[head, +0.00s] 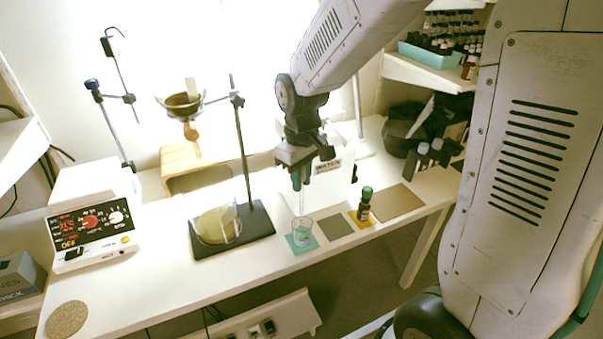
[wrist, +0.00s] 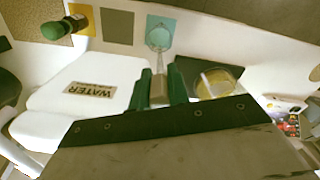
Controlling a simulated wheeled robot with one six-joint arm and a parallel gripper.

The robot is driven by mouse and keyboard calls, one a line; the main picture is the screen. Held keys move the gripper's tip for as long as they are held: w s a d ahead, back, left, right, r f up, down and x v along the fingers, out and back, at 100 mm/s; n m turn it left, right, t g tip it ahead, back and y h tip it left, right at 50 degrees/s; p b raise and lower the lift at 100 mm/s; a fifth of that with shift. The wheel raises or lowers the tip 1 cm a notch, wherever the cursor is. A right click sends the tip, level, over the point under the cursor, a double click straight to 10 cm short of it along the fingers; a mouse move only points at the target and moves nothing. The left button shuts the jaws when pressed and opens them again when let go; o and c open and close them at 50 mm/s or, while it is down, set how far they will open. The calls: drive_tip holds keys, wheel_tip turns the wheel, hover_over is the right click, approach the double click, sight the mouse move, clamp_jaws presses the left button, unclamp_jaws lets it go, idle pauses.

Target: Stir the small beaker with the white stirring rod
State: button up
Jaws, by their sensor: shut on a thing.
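My gripper (head: 301,180) is shut on the thin, pale stirring rod (head: 302,202) and points down over the front part of the bench. The small beaker (head: 302,232) is clear, with bluish contents or the mat's colour showing through, and stands on a teal square mat (head: 301,243). The rod hangs about upright, and its lower end appears to be inside the beaker's mouth. In the wrist view, the green fingers (wrist: 158,82) hold the rod, with the beaker (wrist: 159,38) just beyond. The rod's exact tip is hard to make out.
A larger beaker of yellow liquid (head: 216,226) stands on the dark stand base (head: 258,222) to the left. A green-capped brown bottle (head: 365,204) stands on a yellow mat to the right. The white WATER container (head: 325,190) is behind my gripper. An empty grey mat (head: 335,224) lies between.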

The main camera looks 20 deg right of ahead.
sight(302, 214)
drive_tip(key=shift+f, duration=5.1)
drive_tip(key=shift+d, duration=0.2)
